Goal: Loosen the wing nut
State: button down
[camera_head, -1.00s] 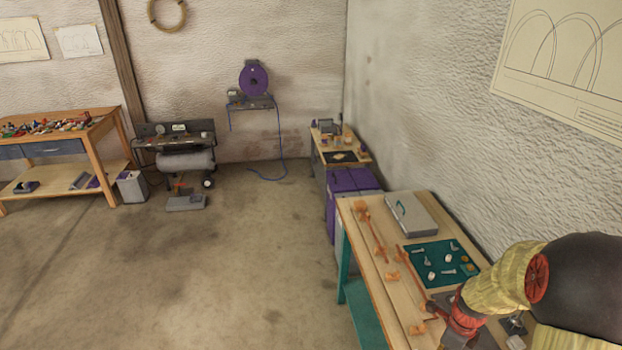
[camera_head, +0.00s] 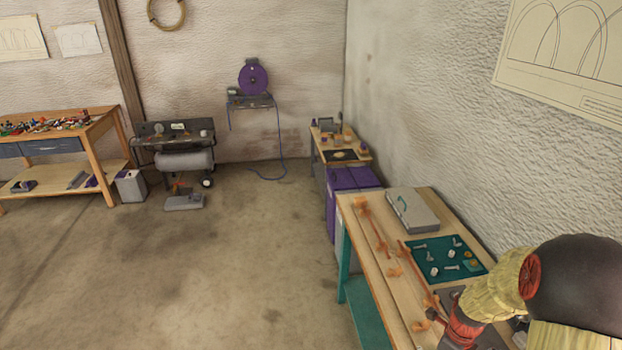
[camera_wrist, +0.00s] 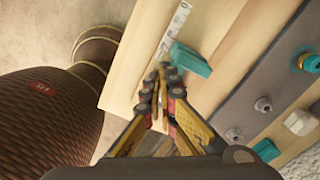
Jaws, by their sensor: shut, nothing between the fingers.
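My gripper (camera_wrist: 160,88) is shut and empty in the wrist view, its yellow and dark fingers meeting over the pale wooden bench top. A teal block-like piece (camera_wrist: 190,60) lies just beyond and right of the fingertips; I cannot tell whether it is the wing nut or whether the fingers touch it. In the head view my arm covers the near right end of the bench, and the fingertips cannot be made out.
The bench (camera_head: 372,275) holds a teal mat (camera_head: 480,268) with several small fasteners, a grey case (camera_head: 412,210) and a long orange lath with fittings (camera_head: 374,228). A wall stands close on the right. The floor at left is open.

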jog(key=shift+s+d+f, duration=0.1)
jog(key=shift+s+d, duration=0.25)
jog(key=shift+s, duration=0.15)
dwell(1.2)
jog(key=shift+w+d+p, duration=0.15)
jog(key=shift+d+p, duration=0.05)
jog(key=shift+p, duration=0.3)
dwell(0.5)
jog(key=shift+w, duration=0.1)
jog(key=shift+w+a, duration=0.2)
jog(key=shift+w, duration=0.05)
notch_tip(320, 180, up, 6)
jog(key=p, duration=0.4)
dwell(0.3)
